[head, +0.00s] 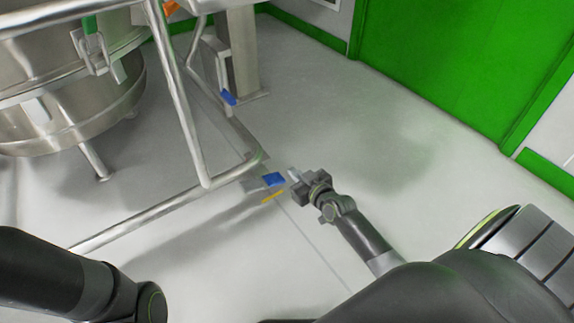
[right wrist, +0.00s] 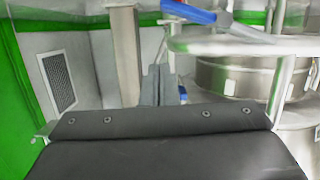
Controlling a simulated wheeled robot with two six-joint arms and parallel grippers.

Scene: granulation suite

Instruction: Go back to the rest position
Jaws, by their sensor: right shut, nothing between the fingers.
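My right gripper (head: 298,180) reaches out over the pale floor near the middle of the head view. Its fingers look closed together, with nothing held. In the right wrist view the grey fingers (right wrist: 156,86) stand together beyond the dark gripper body. My left arm shows at the lower left of the head view, but its gripper is out of the picture. A small blue part (head: 273,179) shows just left of the right gripper, with a yellow strip (head: 272,197) below it. I cannot tell whether the gripper touches the blue part.
A steel tubular frame (head: 188,115) stands left of the right gripper, with a large steel vessel (head: 70,70) behind it. A blue-and-red handle (right wrist: 189,12) shows close by in the wrist view. A green door (head: 465,60) is at upper right. The floor (head: 350,120) between is clear.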

